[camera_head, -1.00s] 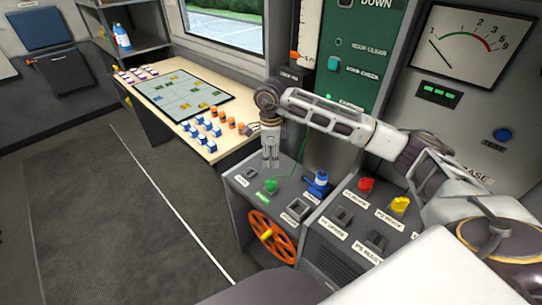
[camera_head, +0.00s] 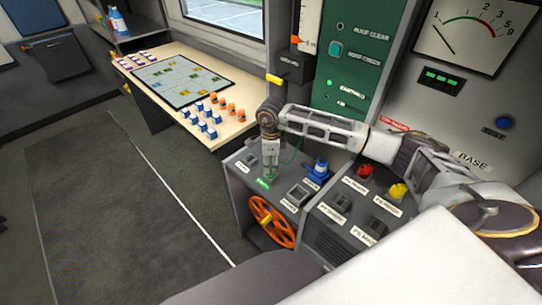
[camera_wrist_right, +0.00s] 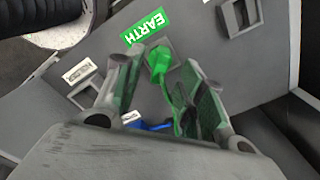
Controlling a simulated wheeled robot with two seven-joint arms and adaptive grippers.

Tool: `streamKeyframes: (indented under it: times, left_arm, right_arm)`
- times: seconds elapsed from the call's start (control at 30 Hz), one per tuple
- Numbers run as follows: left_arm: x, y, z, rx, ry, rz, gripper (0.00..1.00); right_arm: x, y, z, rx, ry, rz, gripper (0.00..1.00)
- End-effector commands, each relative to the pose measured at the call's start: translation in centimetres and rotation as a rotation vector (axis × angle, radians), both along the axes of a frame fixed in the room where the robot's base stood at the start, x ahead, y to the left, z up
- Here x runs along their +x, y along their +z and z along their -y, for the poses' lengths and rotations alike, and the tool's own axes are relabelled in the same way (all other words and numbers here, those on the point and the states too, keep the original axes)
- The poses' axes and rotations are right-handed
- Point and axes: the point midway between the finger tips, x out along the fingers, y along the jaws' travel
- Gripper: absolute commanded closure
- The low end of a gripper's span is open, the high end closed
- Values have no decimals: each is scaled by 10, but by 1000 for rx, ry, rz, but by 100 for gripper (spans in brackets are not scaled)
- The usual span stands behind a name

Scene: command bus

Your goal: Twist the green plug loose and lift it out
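The green plug (camera_wrist_right: 158,60) sits in the sloped grey panel (camera_wrist_right: 270,65) beside the green EARTH label (camera_wrist_right: 146,25); a green cable (camera_wrist_right: 176,95) hangs from it. My right gripper (camera_head: 271,173) points down over the plug, which is mostly hidden by the fingers in the head view. In the right wrist view the right gripper (camera_wrist_right: 165,75) is open, with its two fingers on either side of the plug and gaps visible. My left gripper is in neither view.
An orange handwheel (camera_head: 272,222) is on the panel's front. A table (camera_head: 237,136) with small blue and orange pieces stands behind left.

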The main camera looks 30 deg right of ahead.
Motion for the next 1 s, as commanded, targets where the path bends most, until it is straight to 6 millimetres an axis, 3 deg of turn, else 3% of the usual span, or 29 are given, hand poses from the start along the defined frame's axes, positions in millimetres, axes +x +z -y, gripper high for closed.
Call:
streamKeyframes:
  times: [0.3, 0.77, 1.0]
  left_arm:
    - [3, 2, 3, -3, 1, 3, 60]
    - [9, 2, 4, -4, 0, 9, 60]
    - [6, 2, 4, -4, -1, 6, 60]
  right_arm:
    - [0, -30, 0, 0, -2, 0, 61]
    - [0, -37, 0, 0, -1, 1, 61]
    - [0, -37, 0, 0, -1, 1, 92]
